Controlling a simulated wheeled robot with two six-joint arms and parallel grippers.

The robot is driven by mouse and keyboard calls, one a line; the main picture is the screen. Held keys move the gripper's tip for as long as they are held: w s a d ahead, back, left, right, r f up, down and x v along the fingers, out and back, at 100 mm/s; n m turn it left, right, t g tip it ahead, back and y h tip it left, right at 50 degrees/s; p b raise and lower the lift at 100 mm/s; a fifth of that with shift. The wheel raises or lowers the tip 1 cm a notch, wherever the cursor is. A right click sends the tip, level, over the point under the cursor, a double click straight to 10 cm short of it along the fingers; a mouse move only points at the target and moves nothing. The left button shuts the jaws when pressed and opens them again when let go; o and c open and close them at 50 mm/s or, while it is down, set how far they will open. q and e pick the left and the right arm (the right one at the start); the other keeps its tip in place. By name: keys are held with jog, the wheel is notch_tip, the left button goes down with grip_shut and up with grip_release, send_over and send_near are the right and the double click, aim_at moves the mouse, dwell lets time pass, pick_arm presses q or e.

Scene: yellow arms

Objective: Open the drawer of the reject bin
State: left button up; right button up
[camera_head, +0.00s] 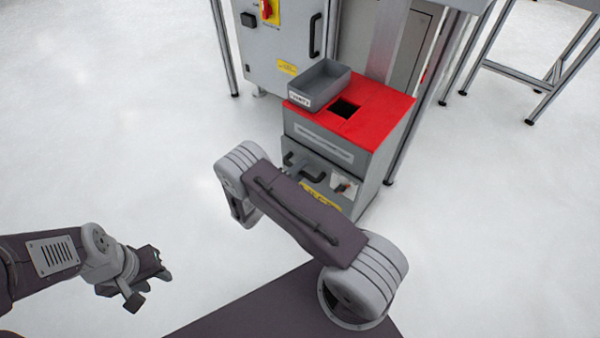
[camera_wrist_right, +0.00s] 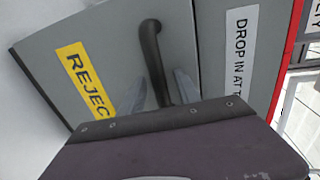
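The reject bin is a grey cabinet with a red top (camera_head: 378,108). Its grey drawer front (camera_wrist_right: 105,45) carries a yellow REJECT label (camera_wrist_right: 86,80) and looks shut, close against the panel above. The dark bar handle (camera_wrist_right: 151,45) stands out from the drawer front; it also shows in the head view (camera_head: 312,176). My right gripper (camera_wrist_right: 163,92) is open, with its fingertips on either side of the handle's near end. In the head view my right arm hides part of the bin front. My left gripper (camera_head: 160,270) is away at the left, apparently empty; its finger gap is unclear.
A grey open tray (camera_head: 320,84) stands on the red top beside a square dark opening (camera_head: 344,109). A grey control cabinet (camera_head: 275,45) with a red switch stands behind to the left. Metal frame legs stand at the right. The white floor in front and left is clear.

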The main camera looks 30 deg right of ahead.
jog(key=shift+c, duration=0.3)
grip_shut()
dwell(1.1)
